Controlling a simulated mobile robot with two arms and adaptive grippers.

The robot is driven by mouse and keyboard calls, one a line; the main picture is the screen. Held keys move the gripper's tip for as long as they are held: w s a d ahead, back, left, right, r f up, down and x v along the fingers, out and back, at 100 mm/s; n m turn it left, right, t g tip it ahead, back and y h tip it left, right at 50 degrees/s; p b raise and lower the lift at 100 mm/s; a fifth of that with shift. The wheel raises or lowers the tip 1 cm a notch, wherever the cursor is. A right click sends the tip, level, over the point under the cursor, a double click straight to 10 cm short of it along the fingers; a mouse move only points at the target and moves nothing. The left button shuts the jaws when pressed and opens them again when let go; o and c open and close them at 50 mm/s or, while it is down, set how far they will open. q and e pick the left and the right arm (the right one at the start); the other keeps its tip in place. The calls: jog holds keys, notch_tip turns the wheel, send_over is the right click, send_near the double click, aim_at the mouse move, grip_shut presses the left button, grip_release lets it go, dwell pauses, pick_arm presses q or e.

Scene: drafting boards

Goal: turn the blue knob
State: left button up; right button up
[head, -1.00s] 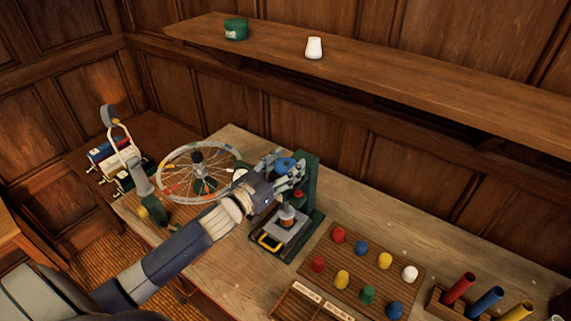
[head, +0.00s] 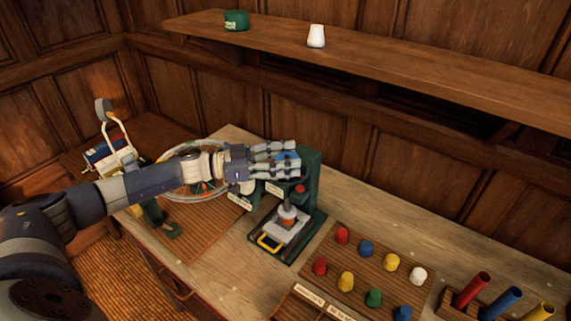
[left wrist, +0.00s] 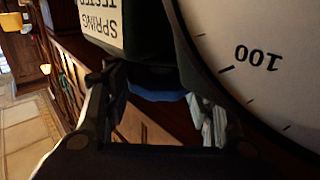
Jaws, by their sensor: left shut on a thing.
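The blue knob (head: 286,156) sits at the upper part of a green spring tester (head: 309,176). My left gripper (head: 293,160) reaches it from the left and is shut on it, with fingers on both sides that partly cover it. In the left wrist view, a strip of the blue knob (left wrist: 158,95) shows between the fingers, below the tester's dark body and its "SPRING TESTER" label (left wrist: 101,20). My right gripper is not in view.
The tester's white dial (left wrist: 265,65) is close beside the left gripper. A spoked wheel (head: 213,193) stands behind my left forearm. A board of coloured knobs (head: 330,262) and several coloured tubes (head: 471,289) lie to the right. A shelf (head: 400,77) runs above.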

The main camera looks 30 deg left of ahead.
pick_arm(q)
jog(key=shift+f+m+g+h+b, duration=0.1)
jog(key=shift+m+g+h+b, duration=0.25)
jog(key=shift+g, duration=0.25)
jog(key=o, duration=1)
jog(key=shift+d, duration=0.1)
jog(key=shift+o, duration=0.4)
jog(key=shift+w+d, duration=0.1)
jog(key=shift+w, duration=0.05)
jog(key=v, duration=1.2)
